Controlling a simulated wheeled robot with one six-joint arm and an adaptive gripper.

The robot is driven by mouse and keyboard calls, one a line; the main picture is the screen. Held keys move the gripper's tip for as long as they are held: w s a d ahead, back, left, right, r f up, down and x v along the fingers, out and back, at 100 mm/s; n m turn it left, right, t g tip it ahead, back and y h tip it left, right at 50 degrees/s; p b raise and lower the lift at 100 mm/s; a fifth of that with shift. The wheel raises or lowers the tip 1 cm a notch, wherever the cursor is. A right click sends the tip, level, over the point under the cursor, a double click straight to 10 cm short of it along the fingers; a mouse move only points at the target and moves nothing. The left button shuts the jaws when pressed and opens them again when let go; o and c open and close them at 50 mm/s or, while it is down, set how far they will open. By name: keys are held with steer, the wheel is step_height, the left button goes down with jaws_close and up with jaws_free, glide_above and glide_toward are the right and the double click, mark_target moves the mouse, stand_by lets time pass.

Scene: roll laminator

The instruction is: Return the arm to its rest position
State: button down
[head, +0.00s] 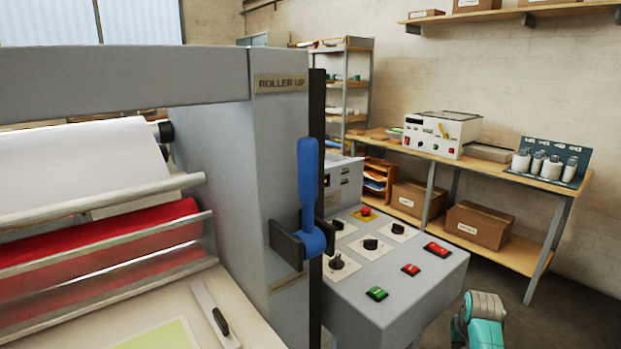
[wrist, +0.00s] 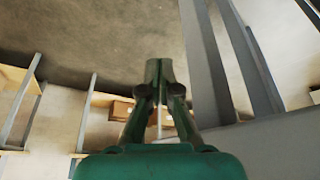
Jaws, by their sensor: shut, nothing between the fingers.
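My gripper (wrist: 158,70) shows in the wrist view with its two green fingers together and nothing between them. It hangs in free air over the grey floor, with the grey side of a machine to its right. In the head view only a teal and grey part of my arm shows at the bottom right, beside the control panel; the gripper itself is out of that view. The roll laminator (head: 280,150) fills the left of the head view. Its blue lever (head: 309,190) stands upright on the side post under the "ROLLER UP" label.
The control panel (head: 390,285) with knobs and red and green buttons juts out close to my arm. A wooden workbench (head: 480,167) with boxes stands along the back wall. A shelf rack (head: 345,90) stands behind the laminator. Floor (head: 570,315) is clear at the right.

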steer(key=s+a+f+n+t, duration=0.1)
steer(key=s+a+f, duration=0.3)
steer(key=s+f, duration=0.25)
steer(key=s+a+f+t, duration=0.1)
steer(key=s+a+f, duration=0.3)
steer(key=s+f, duration=0.3)
steer(key=s+a+f+t, duration=0.2)
steer(key=s+a, duration=0.2)
steer(key=s, duration=0.4)
steer(key=s+a+f+t, duration=0.15)
steer(key=s+a, duration=0.25)
steer(key=s, duration=0.5)
steer(key=s+a+r+n+t, duration=0.15)
steer(key=s+r, duration=0.25)
steer(key=s, duration=0.5)
steer(key=s+a+r+t, duration=0.1)
steer(key=s+a+r, duration=0.25)
steer(key=s, duration=0.55)
steer(key=s+r+t, duration=0.1)
steer(key=s+r, duration=0.4)
steer(key=r, duration=0.3)
steer(key=s+a+r+n+t+y, duration=0.1)
steer(key=s+r, duration=0.5)
steer(key=r, duration=0.3)
steer(key=shift+a+r+t, duration=0.25)
steer(key=shift+r+t, duration=0.05)
